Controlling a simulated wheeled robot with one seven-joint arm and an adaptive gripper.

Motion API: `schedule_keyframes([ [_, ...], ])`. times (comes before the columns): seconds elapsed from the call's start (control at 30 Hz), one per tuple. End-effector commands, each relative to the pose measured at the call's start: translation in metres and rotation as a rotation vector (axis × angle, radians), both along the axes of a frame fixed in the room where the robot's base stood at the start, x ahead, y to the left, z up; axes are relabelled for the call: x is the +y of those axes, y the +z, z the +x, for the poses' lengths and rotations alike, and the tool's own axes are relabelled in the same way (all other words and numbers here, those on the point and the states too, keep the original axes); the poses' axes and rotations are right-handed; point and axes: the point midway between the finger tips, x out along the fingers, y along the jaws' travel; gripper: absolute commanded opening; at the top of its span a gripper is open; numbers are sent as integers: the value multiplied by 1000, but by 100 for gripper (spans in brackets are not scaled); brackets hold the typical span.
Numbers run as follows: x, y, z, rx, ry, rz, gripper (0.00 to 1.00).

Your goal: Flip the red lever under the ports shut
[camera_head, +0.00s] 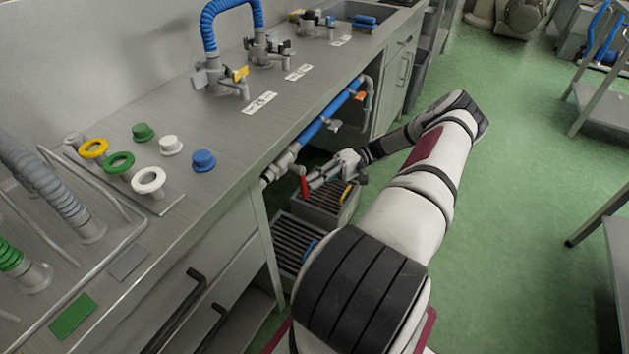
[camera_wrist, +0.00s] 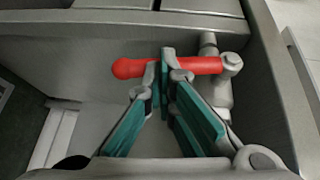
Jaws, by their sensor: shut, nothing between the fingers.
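The red lever (camera_head: 304,186) hangs below the counter's front edge, beside the left end of a blue pipe (camera_head: 328,112). In the wrist view the red lever (camera_wrist: 205,66) lies sideways, across a grey valve body (camera_wrist: 219,92), with its pivot at the right and its rounded end at the left. My gripper (camera_head: 314,183) is shut and empty, close beside the lever. In the wrist view its fingertips (camera_wrist: 167,60) overlap the lever's middle and hide part of it; I cannot tell whether they touch it. Yellow, green and white ring ports (camera_head: 119,163) stand on the counter.
Grey crates (camera_head: 327,211) stand under the counter below my gripper. A cabinet (camera_head: 222,279) with dark handles closes the left side. Blue-hosed taps (camera_head: 220,78) stand on the counter. The green floor to the right is mostly free.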

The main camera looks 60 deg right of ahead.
Motion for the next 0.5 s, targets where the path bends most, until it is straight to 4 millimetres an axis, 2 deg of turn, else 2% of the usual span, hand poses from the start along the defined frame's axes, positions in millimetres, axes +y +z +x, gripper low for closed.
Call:
schedule_keyframes([
  [0.5, 11, -5, -1, 2, 1, 16, 0],
])
